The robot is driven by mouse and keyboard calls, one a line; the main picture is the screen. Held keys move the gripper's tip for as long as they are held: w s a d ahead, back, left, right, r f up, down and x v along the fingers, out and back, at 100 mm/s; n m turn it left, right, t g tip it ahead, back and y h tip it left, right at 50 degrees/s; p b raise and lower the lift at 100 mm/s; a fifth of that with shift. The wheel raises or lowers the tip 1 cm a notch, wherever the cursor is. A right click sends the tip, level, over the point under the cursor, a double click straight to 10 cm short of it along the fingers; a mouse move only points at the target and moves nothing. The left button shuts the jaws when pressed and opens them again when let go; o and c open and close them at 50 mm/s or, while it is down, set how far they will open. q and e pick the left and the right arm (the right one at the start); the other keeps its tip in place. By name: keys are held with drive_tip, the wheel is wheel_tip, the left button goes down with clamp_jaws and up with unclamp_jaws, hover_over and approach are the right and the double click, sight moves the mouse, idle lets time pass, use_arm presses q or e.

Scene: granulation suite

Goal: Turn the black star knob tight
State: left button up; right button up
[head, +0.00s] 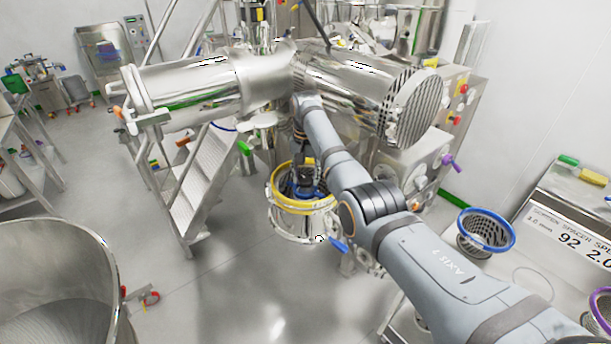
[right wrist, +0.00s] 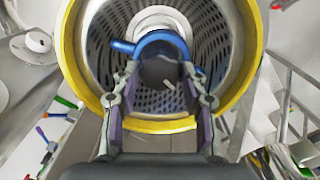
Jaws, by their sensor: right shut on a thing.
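My right gripper (head: 306,184) reaches down into a steel housing (head: 296,226) with a yellow ring (head: 279,201) around its opening. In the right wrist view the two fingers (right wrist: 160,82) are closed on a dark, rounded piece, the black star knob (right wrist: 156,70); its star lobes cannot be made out. A blue curved part (right wrist: 158,38) arches around the knob, with a blue stub to the left. A perforated steel screen (right wrist: 215,45) surrounds it inside the yellow ring (right wrist: 250,75). My left gripper is not in view.
A blue-rimmed screen (head: 487,228) and a purple-rimmed screen (head: 598,318) stand on the right bench beside a spacer sign (head: 570,240). Steel steps (head: 205,170) stand left of the housing. A large steel bowl (head: 60,250) is at lower left. The floor between is clear.

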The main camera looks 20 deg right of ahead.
sight(307, 179)
drive_tip(key=m, duration=0.5)
drive_tip(key=shift+w+d+r, duration=0.1)
drive_tip(key=shift+r, duration=0.1)
drive_tip(key=shift+m, duration=0.3)
drive_tip(key=o, duration=0.9)
drive_tip(key=shift+o, duration=1.2)
drive_tip(key=shift+f, duration=0.1)
wheel_tip(307, 179, up, 12)
drive_tip(key=shift+f, duration=0.1)
